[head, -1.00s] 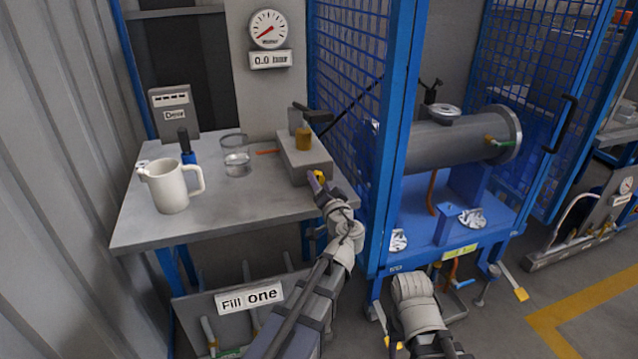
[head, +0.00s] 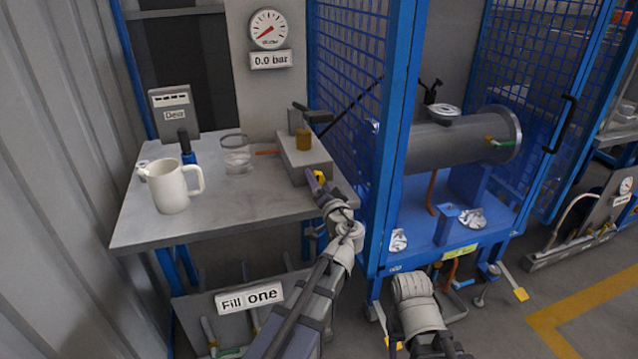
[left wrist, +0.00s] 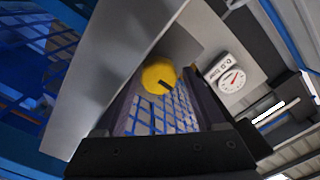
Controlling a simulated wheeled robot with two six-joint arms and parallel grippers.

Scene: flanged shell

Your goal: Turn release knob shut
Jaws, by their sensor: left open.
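The yellow release knob (head: 319,176) sits on the front of a grey block (head: 303,160) at the right end of the bench. In the left wrist view the knob (left wrist: 157,75) is round with a dark mark on its face. My left gripper (head: 317,184) is at the knob in the head view and partly covers it. In the left wrist view my left gripper (left wrist: 160,92) is open, with the knob showing between its two fingers. I cannot tell whether the fingers touch it. My right arm shows low in the head view, but its gripper does not.
The bench (head: 235,212) holds a white mug (head: 172,187), a glass (head: 236,156) and a lever (head: 313,114) on the block. The gauge display (head: 270,60) reads 0.0 bar. A blue mesh cage post (head: 393,140) stands close to the right of my left arm.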

